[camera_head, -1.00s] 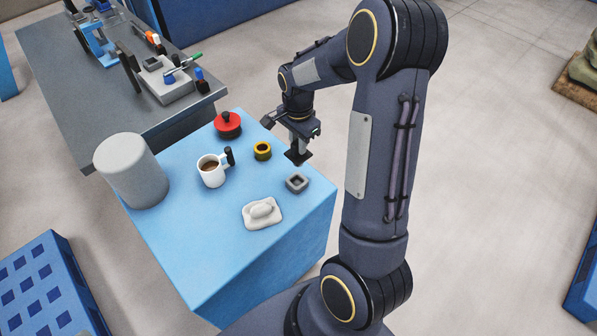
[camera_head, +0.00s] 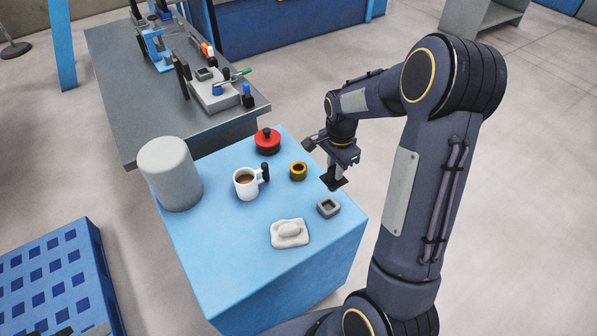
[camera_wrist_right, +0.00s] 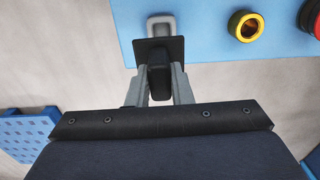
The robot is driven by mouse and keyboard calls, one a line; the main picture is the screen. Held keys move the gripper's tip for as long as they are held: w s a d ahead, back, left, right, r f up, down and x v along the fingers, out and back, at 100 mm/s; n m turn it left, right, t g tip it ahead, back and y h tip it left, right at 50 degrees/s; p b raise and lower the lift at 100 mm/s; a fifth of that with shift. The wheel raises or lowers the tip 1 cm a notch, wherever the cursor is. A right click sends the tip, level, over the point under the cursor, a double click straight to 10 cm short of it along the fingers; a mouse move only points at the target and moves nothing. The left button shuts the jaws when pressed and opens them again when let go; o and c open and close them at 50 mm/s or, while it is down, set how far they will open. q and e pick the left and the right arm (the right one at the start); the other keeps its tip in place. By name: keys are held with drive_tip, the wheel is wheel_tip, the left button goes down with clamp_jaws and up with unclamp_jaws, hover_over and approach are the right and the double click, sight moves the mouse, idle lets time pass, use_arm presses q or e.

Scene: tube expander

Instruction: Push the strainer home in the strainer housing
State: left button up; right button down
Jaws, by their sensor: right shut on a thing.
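My right gripper (camera_head: 338,172) is shut on a dark piece with a flat square plate (camera_head: 334,184), which I take to be the strainer. In the right wrist view the gripper (camera_wrist_right: 158,88) has its two grey fingers on either side of the dark strainer (camera_wrist_right: 159,52). A small grey square block with a square opening, which looks like the strainer housing (camera_head: 328,207), sits on the blue table's right corner. The strainer is held apart from it, behind it in the head view. In the wrist view the plate partly hides the housing (camera_wrist_right: 161,21). My left gripper does not show.
A grey bench (camera_head: 140,108) with tools adjoins behind. A blue crate (camera_head: 55,275) is lower left.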

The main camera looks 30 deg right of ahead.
idle(0.8)
drive_tip(key=w+a+p, duration=0.1)
drive_tip(key=w+p, duration=0.2)
drive_tip(key=w, duration=1.4)
drive_tip(key=shift+w+a+p, duration=0.15)
drive_tip(key=shift+a+p, duration=0.2)
drive_tip(key=shift+a, duration=0.05)
drive_tip(key=shift+f, duration=0.1)
wheel_tip(320, 180, down, 6)
drive_tip(key=b, duration=0.4)
drive_tip(key=shift+r, duration=0.2)
